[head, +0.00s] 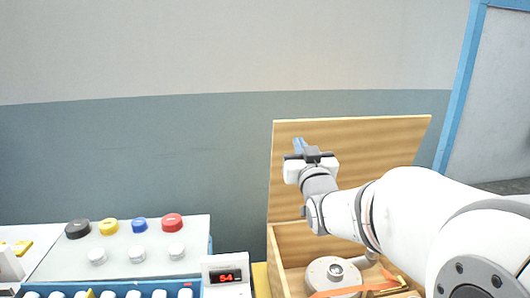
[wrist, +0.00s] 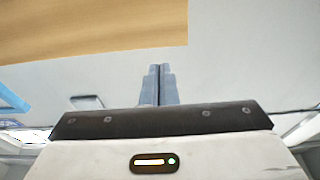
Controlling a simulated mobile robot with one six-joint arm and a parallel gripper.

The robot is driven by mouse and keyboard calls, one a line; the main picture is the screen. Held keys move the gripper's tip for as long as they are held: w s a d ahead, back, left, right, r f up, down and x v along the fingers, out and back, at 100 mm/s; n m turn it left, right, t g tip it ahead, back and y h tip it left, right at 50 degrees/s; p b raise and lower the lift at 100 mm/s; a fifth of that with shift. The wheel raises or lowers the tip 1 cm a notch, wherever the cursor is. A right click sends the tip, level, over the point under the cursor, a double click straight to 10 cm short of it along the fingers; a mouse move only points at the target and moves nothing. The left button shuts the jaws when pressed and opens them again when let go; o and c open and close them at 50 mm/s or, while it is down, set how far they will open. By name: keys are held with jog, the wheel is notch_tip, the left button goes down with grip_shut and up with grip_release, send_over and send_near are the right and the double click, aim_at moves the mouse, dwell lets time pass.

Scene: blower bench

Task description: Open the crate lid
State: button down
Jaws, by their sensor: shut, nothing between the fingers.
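The wooden crate (head: 274,270) stands at the lower middle right in the head view. Its lid (head: 375,140) stands up at the back, raised well clear of the opening. In the wrist view the lid (wrist: 90,28) crosses the upper left. My gripper (head: 299,145) is in front of the lid near its upper left part. In the wrist view the blue fingers of my gripper (wrist: 158,72) are together with nothing between them. I cannot tell whether the fingers touch the lid. My arm hides the crate's right side.
Inside the crate lies a round grey blower part (head: 333,272) with orange strips (head: 352,289). To the left is a white panel (head: 130,252) with coloured and white knobs. A red digital display (head: 226,276) stands between panel and crate. A blue post (head: 461,85) rises at the right.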

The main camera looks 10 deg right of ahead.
aim_at(290, 123)
jog(key=p+x, duration=0.1)
jog(key=x, duration=0.7)
jog(key=shift+p, duration=0.35)
